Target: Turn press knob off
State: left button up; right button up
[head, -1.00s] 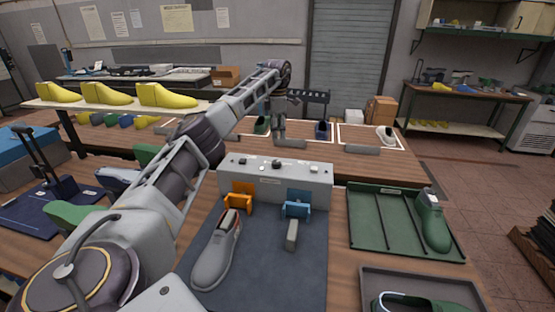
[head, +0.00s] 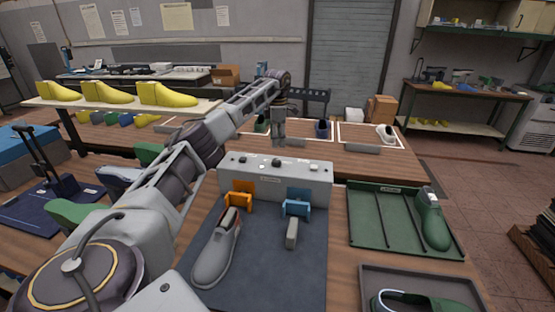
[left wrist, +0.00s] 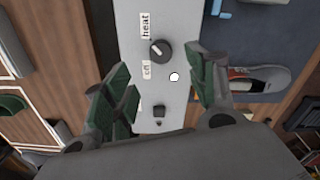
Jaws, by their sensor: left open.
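The press is a light grey control box (head: 290,180) at the back of the dark mat. A round dark knob (head: 277,164) with a light pointer stands on its top. The knob also shows in the left wrist view (left wrist: 160,50), beside labels, one reading "heat". My left gripper (head: 278,144) hangs above and behind the box, pointing down. In the left wrist view the gripper (left wrist: 163,90) is open and empty, its green-padded fingers either side of the panel. The knob is apart from both fingers, toward the top of that view. My right gripper is not in view.
A smaller dark control (left wrist: 159,112) and a white button (left wrist: 174,77) share the panel. Orange (head: 240,195) and blue (head: 297,202) clamps stand before the box, with a grey shoe (head: 216,250) on the mat. A green tray (head: 375,220) lies to the right.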

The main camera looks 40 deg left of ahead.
aim_at(277, 160)
pick_arm(q)
notch_tip(277, 160, down, 8)
jog(key=shift+r+p, duration=0.1)
jog(key=shift+p, duration=0.25)
jog(key=shift+f, duration=1)
jog(key=c, duration=1)
